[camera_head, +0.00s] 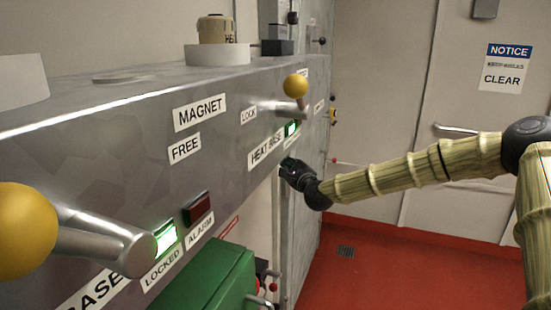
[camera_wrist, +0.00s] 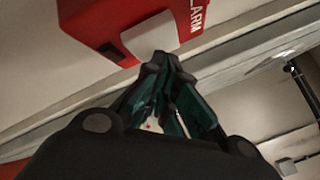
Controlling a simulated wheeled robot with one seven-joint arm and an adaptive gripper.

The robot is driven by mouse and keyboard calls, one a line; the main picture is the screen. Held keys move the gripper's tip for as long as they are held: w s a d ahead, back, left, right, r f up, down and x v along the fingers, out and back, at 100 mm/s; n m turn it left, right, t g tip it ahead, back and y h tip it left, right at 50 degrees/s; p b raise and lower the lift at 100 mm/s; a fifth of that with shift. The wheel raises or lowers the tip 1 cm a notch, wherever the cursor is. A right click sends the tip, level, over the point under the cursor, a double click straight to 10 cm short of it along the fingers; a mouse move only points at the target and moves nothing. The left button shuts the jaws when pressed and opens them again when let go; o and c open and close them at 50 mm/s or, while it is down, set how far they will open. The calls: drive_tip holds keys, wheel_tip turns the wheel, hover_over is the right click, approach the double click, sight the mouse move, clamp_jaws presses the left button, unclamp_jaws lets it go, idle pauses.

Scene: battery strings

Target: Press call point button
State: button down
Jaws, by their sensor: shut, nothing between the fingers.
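A red box (camera_wrist: 95,20) with white lettering ending in "LARM" shows at the top of the wrist view. It carries a pale grey-white plate (camera_wrist: 150,32), and I take this box for the call point. My gripper (camera_wrist: 162,58) is shut and empty. Its fingertips overlap the lower edge of the box, just below the pale plate; I cannot tell whether they touch it. In the head view my gripper (camera_head: 287,163) is beside the far end of the metal cabinet, below the "HEAT BASE" label. The red box is not seen there.
The metal cabinet (camera_head: 120,125) runs along the left, with yellow-knobbed levers (camera_head: 295,86) sticking out and green lit indicators (camera_head: 165,237). A green box (camera_head: 215,280) is below. The red floor (camera_head: 390,265) is open before a pale door (camera_head: 470,120) with a notice.

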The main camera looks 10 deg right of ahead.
drive_tip(key=shift+w+a+b, duration=0.4)
drive_tip(key=shift+a, duration=0.25)
idle(1.2)
drive_tip(key=shift+s+d, duration=0.1)
drive_tip(key=shift+d, duration=0.1)
drive_tip(key=shift+s+d+b, duration=0.4)
drive_tip(key=shift+s+d, duration=0.15)
drive_tip(key=shift+d, duration=0.2)
drive_tip(key=shift+s+d+b, duration=0.4)
drive_tip(key=shift+s+d, duration=0.3)
drive_tip(key=shift+d, duration=0.35)
drive_tip(key=shift+s+d+b, duration=0.35)
drive_tip(key=shift+s+d, duration=0.35)
drive_tip(key=shift+d, duration=0.3)
